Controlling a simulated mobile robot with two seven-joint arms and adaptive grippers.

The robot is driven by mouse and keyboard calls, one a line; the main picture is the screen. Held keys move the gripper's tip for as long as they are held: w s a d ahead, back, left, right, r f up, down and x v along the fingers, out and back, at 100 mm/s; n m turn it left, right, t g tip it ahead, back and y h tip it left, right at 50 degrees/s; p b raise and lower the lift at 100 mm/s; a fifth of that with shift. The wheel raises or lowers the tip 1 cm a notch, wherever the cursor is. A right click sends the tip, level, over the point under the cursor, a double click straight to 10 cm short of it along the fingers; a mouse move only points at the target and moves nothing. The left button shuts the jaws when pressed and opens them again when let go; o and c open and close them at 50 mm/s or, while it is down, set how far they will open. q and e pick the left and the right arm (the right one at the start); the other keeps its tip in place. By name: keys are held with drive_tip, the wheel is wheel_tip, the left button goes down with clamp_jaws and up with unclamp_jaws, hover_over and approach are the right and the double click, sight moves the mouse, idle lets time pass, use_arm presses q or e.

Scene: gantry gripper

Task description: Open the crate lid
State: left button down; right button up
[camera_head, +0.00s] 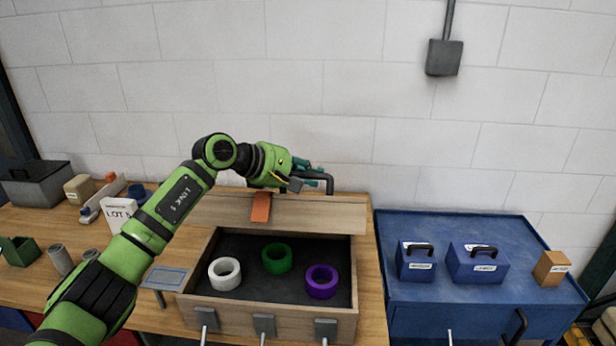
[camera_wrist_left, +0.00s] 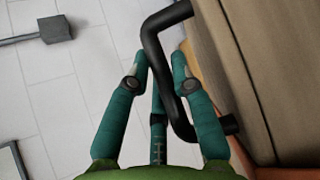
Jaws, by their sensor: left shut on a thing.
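The wooden crate (camera_head: 285,317) stands on the bench with its inside showing. Its wooden lid (camera_head: 325,214) is raised at the back of the crate, with an orange tag (camera_head: 261,207) on it. The lid's black bar handle (camera_head: 329,181) sticks up above the lid's upper edge. My left gripper (camera_head: 312,171) is shut on this handle. In the left wrist view the teal fingers (camera_wrist_left: 160,68) lie on both sides of the black handle (camera_wrist_left: 156,48), beside the wooden lid (camera_wrist_left: 265,60). My right gripper is not in view.
Inside the crate lie a white ring (camera_head: 224,273), a green ring (camera_head: 277,258) and a purple ring (camera_head: 321,281). A blue cabinet (camera_head: 480,225) with two blue boxes stands at right. Bins and small parts crowd the bench's left. A block wall (camera_head: 330,90) rises behind.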

use_arm(q)
drive_tip(key=c, duration=1)
unclamp_jaws()
drive_tip(key=shift+c, duration=0.2)
drive_tip(key=shift+a, duration=0.15)
drive_tip(key=v, duration=1.1)
drive_tip(key=shift+s+a+r, duration=0.2)
drive_tip(key=shift+s+r, duration=0.05)
drive_tip(key=shift+s, duration=0.05)
